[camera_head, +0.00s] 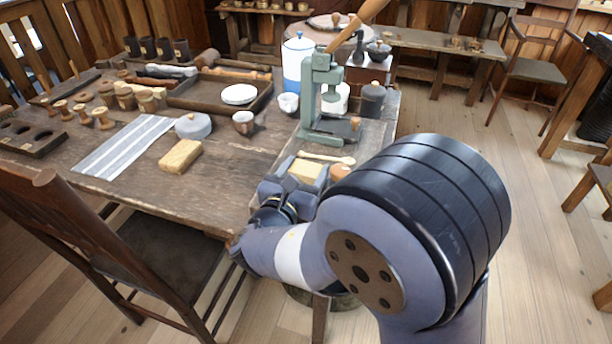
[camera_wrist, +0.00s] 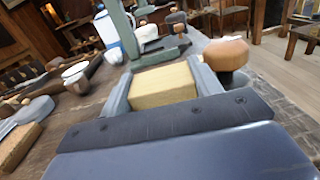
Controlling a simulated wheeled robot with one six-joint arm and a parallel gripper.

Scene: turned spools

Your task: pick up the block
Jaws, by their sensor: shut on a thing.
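My gripper (camera_head: 303,178) is at the table's near right edge, below the green press. Its fingers are shut on a pale yellow wooden block (camera_head: 308,170). The wrist view shows the block (camera_wrist: 165,86) squarely between the two grey fingers, one against each side. Its underside is hidden, so I cannot tell whether it touches the table. A second, tan block (camera_head: 181,156) lies on the table to the left, beside a striped cloth; it also shows at the left of the wrist view (camera_wrist: 18,145).
A green press (camera_head: 322,95) stands just behind my gripper. A round brown knob-like piece (camera_wrist: 226,53) is close to the right finger. A wooden spoon (camera_head: 327,157) lies behind the held block. A chair (camera_head: 150,250) stands at the table's front left.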

